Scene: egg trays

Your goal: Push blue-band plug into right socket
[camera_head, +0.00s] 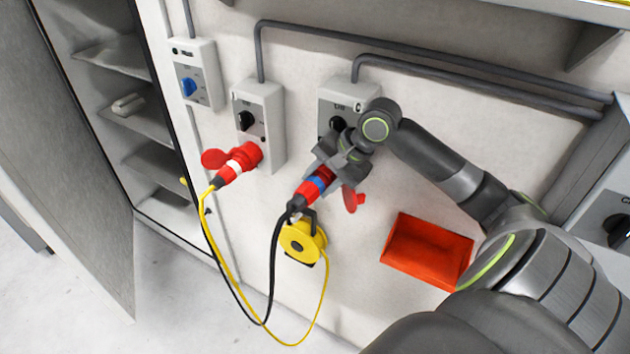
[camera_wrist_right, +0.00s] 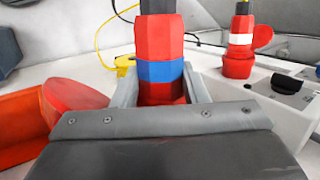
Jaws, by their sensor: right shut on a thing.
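The red plug with a blue band (camera_head: 313,188) is held in my right gripper (camera_head: 328,172), its black cable trailing down. In the right wrist view the blue-band plug (camera_wrist_right: 160,72) stands between the two grey fingers. The right socket's grey box (camera_head: 345,92) is on the wall behind my gripper. Its red flap (camera_head: 350,197) hangs open beside the gripper and shows in the right wrist view (camera_wrist_right: 78,102). The socket mouth is hidden by the gripper, so I cannot tell how far the plug is in. My left gripper is not in view.
A red plug with a white band (camera_head: 234,164) sits at the left socket box (camera_head: 262,105). A yellow reel (camera_head: 303,242) hangs below, with loose yellow and black cables. An orange-red bin (camera_head: 427,250) is on the wall at right. An open cabinet (camera_head: 120,100) stands at left.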

